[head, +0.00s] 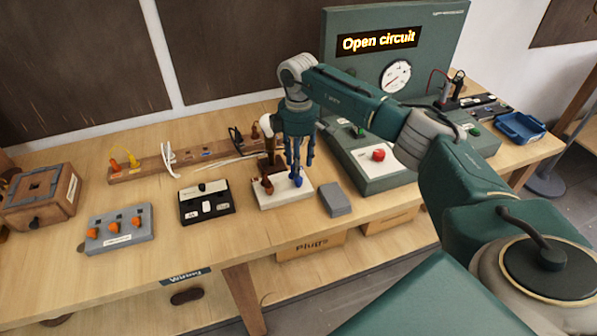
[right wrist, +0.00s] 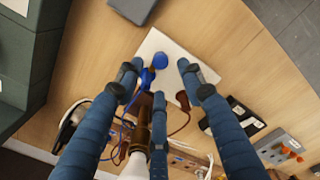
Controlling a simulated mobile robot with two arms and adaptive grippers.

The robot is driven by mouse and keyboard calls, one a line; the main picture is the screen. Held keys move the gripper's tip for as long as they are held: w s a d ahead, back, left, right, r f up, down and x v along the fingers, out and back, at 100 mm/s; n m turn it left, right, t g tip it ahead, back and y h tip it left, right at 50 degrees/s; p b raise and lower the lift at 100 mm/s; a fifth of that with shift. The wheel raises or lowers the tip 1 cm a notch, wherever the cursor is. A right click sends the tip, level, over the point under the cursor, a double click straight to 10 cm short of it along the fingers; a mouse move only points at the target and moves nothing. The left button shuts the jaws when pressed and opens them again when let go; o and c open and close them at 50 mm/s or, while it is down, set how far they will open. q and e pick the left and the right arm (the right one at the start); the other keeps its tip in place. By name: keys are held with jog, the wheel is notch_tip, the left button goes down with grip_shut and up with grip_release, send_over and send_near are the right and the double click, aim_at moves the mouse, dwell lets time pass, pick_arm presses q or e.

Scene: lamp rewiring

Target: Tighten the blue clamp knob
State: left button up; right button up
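In the right wrist view the knob (right wrist: 160,61) shows as a round blue cap near the plate's edge, beside another blue part. My right gripper (head: 299,163) points down just above the knob, and in the head view its fingers partly hide it. In the right wrist view the fingers of the right gripper (right wrist: 159,84) are spread, with the knob just beyond their tips. I cannot tell whether any finger touches it. My left gripper is not in view.
A grey block (head: 335,199) lies right of the plate, and a black switch panel (head: 207,203) lies left. A green test console (head: 400,60) stands behind, its display reading "Open circuit". Brown posts (head: 267,184) and wires stand close to the knob.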

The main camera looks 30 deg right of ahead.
notch_tip(320, 180, up, 7)
dwell(0.3)
jog(key=shift+f, duration=0.15)
